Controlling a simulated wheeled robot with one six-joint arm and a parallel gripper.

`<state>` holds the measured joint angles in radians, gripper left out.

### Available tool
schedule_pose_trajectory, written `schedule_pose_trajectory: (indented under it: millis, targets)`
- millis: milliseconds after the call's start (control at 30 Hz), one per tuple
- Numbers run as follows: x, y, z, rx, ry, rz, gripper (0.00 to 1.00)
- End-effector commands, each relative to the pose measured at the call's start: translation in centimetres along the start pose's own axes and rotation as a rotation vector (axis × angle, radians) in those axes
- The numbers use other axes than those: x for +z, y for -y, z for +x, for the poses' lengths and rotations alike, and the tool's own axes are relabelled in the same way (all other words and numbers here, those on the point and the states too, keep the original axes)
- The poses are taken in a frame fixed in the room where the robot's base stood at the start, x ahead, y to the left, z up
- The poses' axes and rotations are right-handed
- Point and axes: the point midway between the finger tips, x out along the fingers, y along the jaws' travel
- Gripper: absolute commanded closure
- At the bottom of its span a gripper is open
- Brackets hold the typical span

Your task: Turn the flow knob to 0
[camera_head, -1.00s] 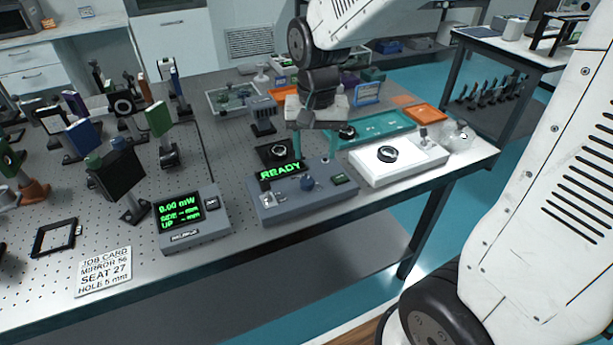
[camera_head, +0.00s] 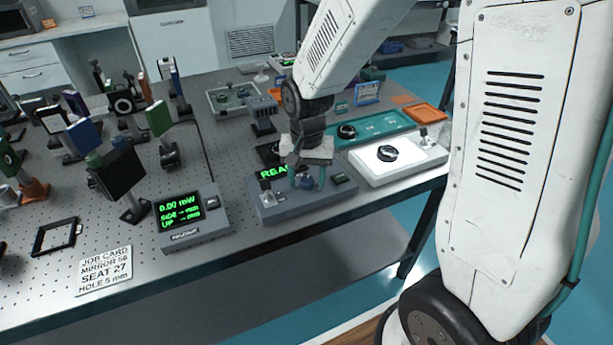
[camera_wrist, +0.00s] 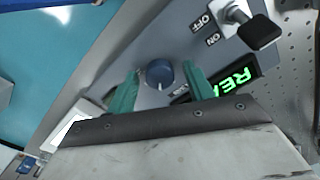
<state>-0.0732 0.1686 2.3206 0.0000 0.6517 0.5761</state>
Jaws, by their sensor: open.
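The flow knob is a round blue knob (camera_wrist: 159,73) on a grey control box (camera_head: 335,197) at the table's front edge. A white mark shows on its rim in the wrist view. The box has a green display (camera_wrist: 235,83) that reads READY, partly hidden by my gripper in both views. My gripper (camera_wrist: 160,78) is open, its two teal fingers on either side of the knob with gaps between. In the head view my gripper (camera_head: 306,180) is over the box, with the knob (camera_head: 307,182) between the fingers. I cannot read a scale around the knob.
An ON/OFF toggle switch (camera_wrist: 236,14) with a black tip sits on the same box. A power meter (camera_head: 190,220) stands to its left. Optics mounts crowd the table's left.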

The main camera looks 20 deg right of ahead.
Motion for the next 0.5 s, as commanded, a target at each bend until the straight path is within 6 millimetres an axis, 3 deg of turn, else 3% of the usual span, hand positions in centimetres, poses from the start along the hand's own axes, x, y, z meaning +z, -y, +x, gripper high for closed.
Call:
schedule_pose_trajectory:
  millis: [133,300,500]
  targets:
    - [0.0,0.0,-0.02,0.0,0.0,0.0,0.51]
    - [0.01,0.0,-0.03,0.0,0.0,0.0,0.93]
    - [0.01,0.0,-0.04,0.0,0.0,-0.007,0.93]
